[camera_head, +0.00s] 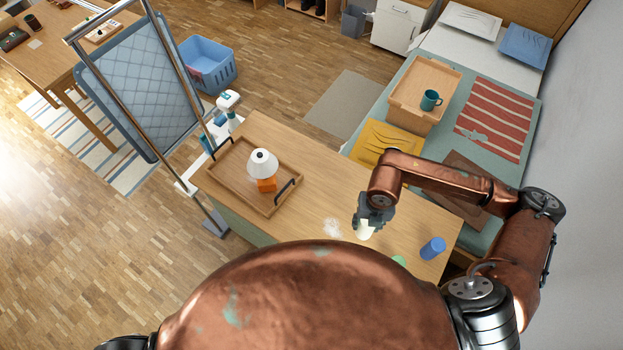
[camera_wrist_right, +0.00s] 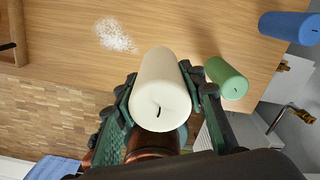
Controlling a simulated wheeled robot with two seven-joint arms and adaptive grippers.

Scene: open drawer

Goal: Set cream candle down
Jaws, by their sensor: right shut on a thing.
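The cream candle (camera_wrist_right: 160,88) is between the fingers of my right gripper (camera_wrist_right: 158,100) in the right wrist view. In the head view the candle (camera_head: 365,230) shows as a pale shape below my right gripper (camera_head: 373,212), over the front part of the wooden tabletop (camera_head: 310,185). I cannot tell whether its base touches the wood. My left gripper is not in view.
A green candle (camera_wrist_right: 226,78) and a blue candle (camera_head: 432,248) stand to the right. A patch of white powder (camera_head: 332,227) lies left of the cream candle. A wooden tray (camera_head: 233,182) with a lamp (camera_head: 262,163) stands further left.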

